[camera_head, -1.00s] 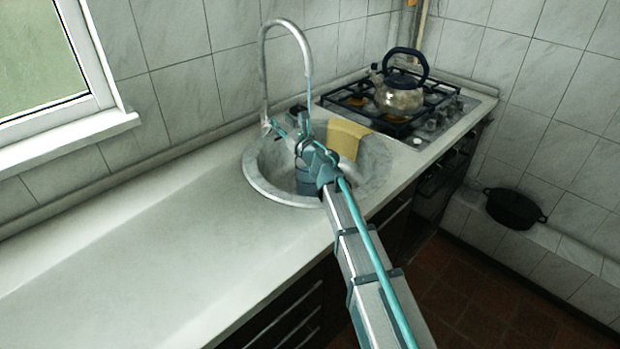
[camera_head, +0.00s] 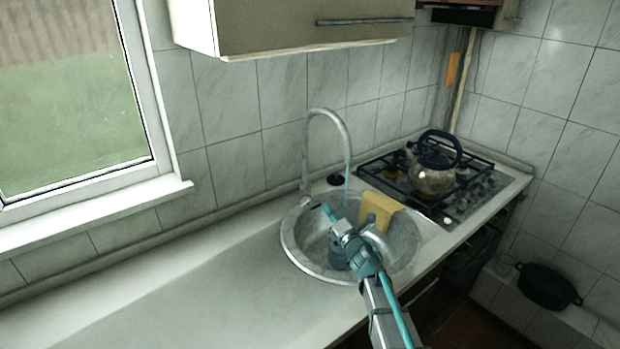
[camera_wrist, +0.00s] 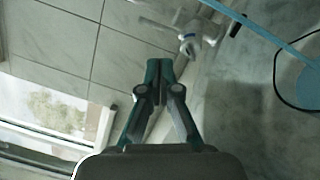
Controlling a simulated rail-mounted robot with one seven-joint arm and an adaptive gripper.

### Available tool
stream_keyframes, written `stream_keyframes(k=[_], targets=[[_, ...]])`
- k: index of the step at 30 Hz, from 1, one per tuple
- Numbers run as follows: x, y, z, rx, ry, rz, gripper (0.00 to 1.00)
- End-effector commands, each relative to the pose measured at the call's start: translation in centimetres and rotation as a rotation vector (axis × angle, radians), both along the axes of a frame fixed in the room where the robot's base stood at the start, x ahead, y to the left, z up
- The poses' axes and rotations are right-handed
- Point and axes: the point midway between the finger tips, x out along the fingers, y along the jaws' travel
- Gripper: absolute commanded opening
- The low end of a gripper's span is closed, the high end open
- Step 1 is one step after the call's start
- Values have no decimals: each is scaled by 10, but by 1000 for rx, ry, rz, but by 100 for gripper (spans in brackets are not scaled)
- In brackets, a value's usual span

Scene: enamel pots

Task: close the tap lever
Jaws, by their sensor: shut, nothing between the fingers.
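The tap (camera_head: 332,115) is a tall, arched metal spout behind the sink. A thin blue stream (camera_head: 347,176) comes from its mouth; in the wrist view the stream (camera_wrist: 262,38) runs to a blue surface inside a dark-rimmed round vessel (camera_wrist: 277,80). The tap body (camera_wrist: 187,42) is at the top of the wrist view. A short lever with a dark tip (camera_wrist: 236,28) appears beside it; in the head view a small dark tip (camera_head: 314,204) shows by the tap's foot. My gripper (camera_head: 328,209) is shut and empty, its fingertips (camera_wrist: 160,68) just short of the tap body.
A kettle (camera_head: 433,178) stands on the gas hob (camera_head: 452,208). The counter left of the sink (camera_head: 180,290) is clear. A wall cabinet (camera_head: 300,28) hangs above; a black pot (camera_head: 548,287) is low at right.

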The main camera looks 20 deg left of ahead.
Motion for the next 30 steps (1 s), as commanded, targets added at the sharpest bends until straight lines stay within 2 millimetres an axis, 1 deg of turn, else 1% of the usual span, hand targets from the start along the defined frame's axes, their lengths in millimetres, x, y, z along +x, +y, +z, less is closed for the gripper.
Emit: stream_keyframes(k=[1, 3, 6, 11, 14, 17, 27, 30], targets=[[-3, -1, -1, 77, 56, 9, 0], [-4, -1, 2, 174, 123, 22, 0], [-4, 0, 4, 261, 187, 35, 0], [0, 3, 6, 305, 225, 41, 0], [7, 9, 7, 306, 226, 42, 0], [18, 18, 10, 305, 225, 42, 0], [68, 62, 18, 303, 224, 42, 0], [80, 73, 20, 303, 224, 42, 0]])
